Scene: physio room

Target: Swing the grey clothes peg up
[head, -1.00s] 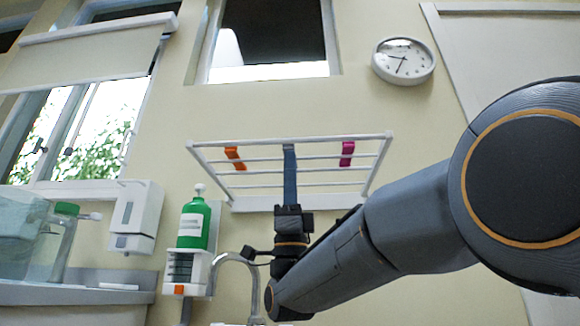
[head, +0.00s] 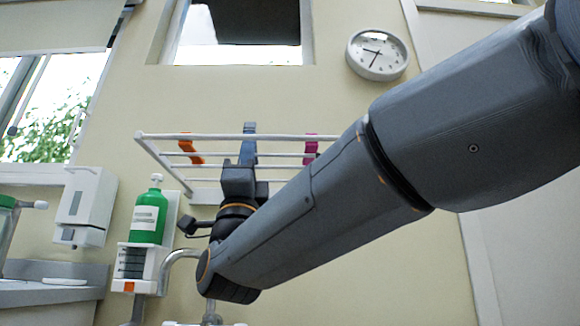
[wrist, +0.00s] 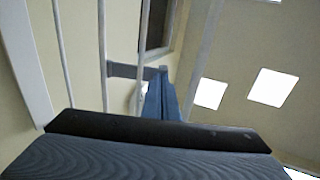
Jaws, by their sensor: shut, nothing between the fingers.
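The grey clothes peg (wrist: 124,70) is clipped to a white rod of the drying rack. In the wrist view it sticks out sideways from the rod, its free end at my fingertips. My gripper (wrist: 162,74) is shut and empty, its two blue-grey fingers side by side. Whether the fingertips touch the peg I cannot tell. In the head view my gripper (head: 249,143) points up at the white rack (head: 147,136), between an orange peg (head: 187,144) and a magenta peg (head: 311,147). There the grey peg is hard to tell apart from the fingers.
A green bottle (head: 148,217) in a wall holder and a white dispenser (head: 84,205) are left of the rack. A curved metal tap (head: 178,259) is below. A clock (head: 377,54) hangs above right. The wall right of the rack is bare.

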